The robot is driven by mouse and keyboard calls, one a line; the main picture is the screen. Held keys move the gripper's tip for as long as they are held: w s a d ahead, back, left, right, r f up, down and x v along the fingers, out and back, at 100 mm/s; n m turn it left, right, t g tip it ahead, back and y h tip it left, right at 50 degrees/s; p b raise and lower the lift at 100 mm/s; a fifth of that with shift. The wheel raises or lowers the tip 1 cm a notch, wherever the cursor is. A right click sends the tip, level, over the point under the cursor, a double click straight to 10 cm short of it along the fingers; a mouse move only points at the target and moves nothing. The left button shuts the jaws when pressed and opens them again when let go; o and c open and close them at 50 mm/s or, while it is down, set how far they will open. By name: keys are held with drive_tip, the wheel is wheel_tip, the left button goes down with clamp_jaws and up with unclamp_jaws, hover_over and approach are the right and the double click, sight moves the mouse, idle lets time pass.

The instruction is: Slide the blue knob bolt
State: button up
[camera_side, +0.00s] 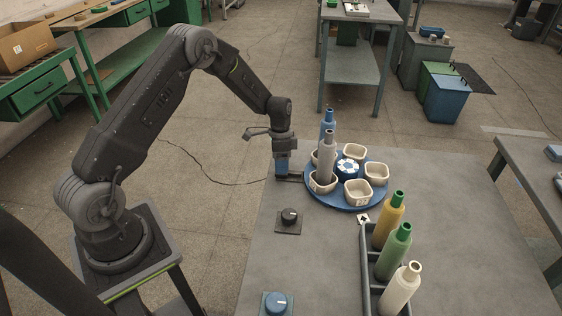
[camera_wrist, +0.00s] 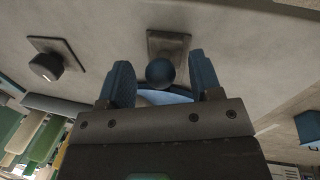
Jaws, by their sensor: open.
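In the wrist view, a dark blue round knob (camera_wrist: 160,72) stands at the edge of a small square plate (camera_wrist: 168,46) on the grey table. My gripper (camera_wrist: 162,78) is open, with one blue finger on each side of the knob. I cannot tell whether either finger touches it. In the side view, my gripper (camera_side: 282,172) points down at the left of the blue turntable (camera_side: 347,205). It hides the knob there, and only part of a dark plate (camera_side: 295,179) shows beside it.
The turntable carries cream cups (camera_side: 358,191) and a grey bottle (camera_side: 326,158). A black knob (camera_side: 289,215) on a plate and a blue dial (camera_side: 276,301) lie nearer the front. A rack (camera_side: 367,262) with yellow, green and cream bottles stands right.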

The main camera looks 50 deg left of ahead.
sight(292, 173)
drive_tip(key=shift+c, duration=0.2)
clamp_jaws()
drive_tip(key=shift+w+d, duration=1.25)
drive_tip(key=shift+w, duration=0.05)
drive_tip(key=shift+o, duration=0.2)
unclamp_jaws()
drive_tip(key=shift+r, duration=0.1)
wheel_tip(292, 173, up, 14)
drive_tip(key=w+a, duration=0.1)
drive_tip(key=a, duration=0.1)
drive_tip(key=shift+w+f, duration=0.15)
drive_tip(key=shift+f, duration=0.1)
drive_tip(key=shift+a, duration=0.1)
